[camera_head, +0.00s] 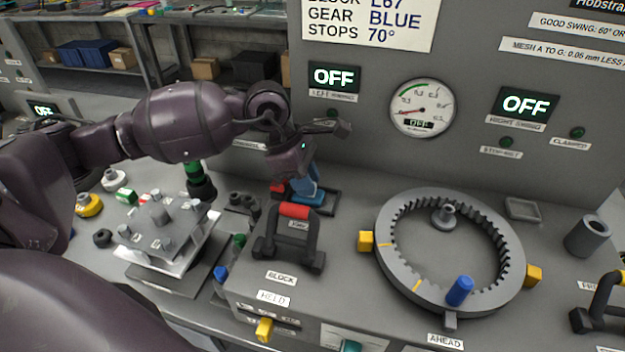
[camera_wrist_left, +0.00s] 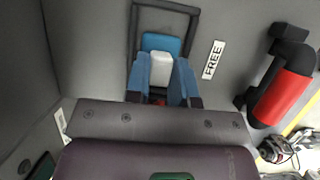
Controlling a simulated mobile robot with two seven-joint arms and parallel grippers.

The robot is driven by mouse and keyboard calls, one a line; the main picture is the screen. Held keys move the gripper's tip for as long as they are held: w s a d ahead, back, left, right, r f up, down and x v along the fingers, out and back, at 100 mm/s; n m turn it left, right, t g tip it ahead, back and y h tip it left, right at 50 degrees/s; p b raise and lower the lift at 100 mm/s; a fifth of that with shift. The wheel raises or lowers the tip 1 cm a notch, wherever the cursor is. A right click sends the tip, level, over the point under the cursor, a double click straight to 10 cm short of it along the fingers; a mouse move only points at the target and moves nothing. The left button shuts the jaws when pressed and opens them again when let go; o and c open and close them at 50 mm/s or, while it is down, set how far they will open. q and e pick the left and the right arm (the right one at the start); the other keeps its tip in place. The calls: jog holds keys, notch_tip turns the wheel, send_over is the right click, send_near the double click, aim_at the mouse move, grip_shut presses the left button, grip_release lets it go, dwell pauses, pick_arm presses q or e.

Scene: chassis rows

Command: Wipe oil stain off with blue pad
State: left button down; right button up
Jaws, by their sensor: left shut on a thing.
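The blue pad (camera_head: 313,199) lies in a dark rectangular frame on the grey bench top, close to the upright panel. In the left wrist view the blue pad (camera_wrist_left: 158,42) shows at the top with a pale block on it. My left gripper (camera_head: 306,184) reaches down onto the pad from above. In the wrist view the blue fingers of my left gripper (camera_wrist_left: 161,75) are closed on the pad's pale block from both sides. I cannot make out an oil stain in either view. My right gripper is not in view.
A black handle with a red grip (camera_head: 295,211) stands just in front of the pad. A toothed ring (camera_head: 388,254) with yellow blocks and a blue peg lies to the right. A metal block with studs (camera_head: 160,235) stands at left. The grey panel (camera_head: 460,160) rises behind.

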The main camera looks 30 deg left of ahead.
pick_arm(q)
jog(key=shift+f, duration=0.1)
jog(key=shift+w+d, duration=0.2)
jog(key=shift+d, duration=0.65)
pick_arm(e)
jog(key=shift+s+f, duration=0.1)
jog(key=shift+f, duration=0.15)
pick_arm(q)
jog(key=shift+a+r+p, duration=0.2)
jog(key=shift+r+p, duration=0.5)
jog(key=shift+r, duration=1.15)
jog(key=shift+a+r+p, duration=0.2)
jog(key=shift+r+p, duration=0.45)
jog(key=shift+r, duration=1.15)
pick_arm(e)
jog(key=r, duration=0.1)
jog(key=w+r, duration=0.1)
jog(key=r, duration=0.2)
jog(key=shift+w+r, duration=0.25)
